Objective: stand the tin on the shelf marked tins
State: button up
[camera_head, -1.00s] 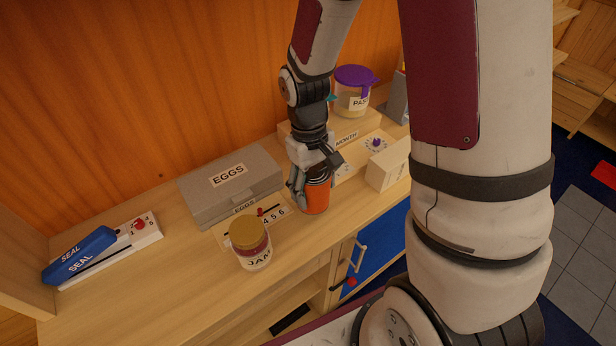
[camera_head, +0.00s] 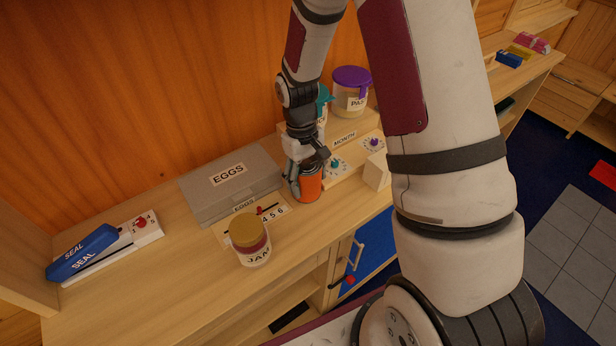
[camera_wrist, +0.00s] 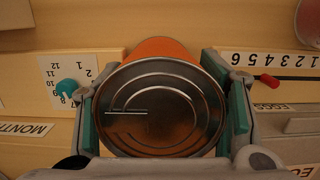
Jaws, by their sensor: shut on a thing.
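The tin (camera_head: 308,186) is an orange can with a grey metal top. It stands upright on or just above the wooden counter, between the eggs box and the month dial panel; I cannot tell if its base touches. My gripper (camera_head: 304,172) is shut on the tin from above. In the wrist view the tin's ringed metal lid (camera_wrist: 160,110) fills the middle, with a finger pad of my gripper (camera_wrist: 162,112) on each side. A shelf marked tins is not visible; open shelf space (camera_head: 283,312) shows under the counter, with no readable label.
A jam jar (camera_head: 250,240) with a gold lid stands in front of the grey eggs box (camera_head: 232,184). A pasta jar (camera_head: 351,92) is behind the month panel (camera_head: 352,150). A blue sealer (camera_head: 84,252) lies left. A blue cupboard door (camera_head: 372,246) is below the counter.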

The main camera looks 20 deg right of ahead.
jog(key=o, duration=1.6)
jog(key=shift+f, duration=0.1)
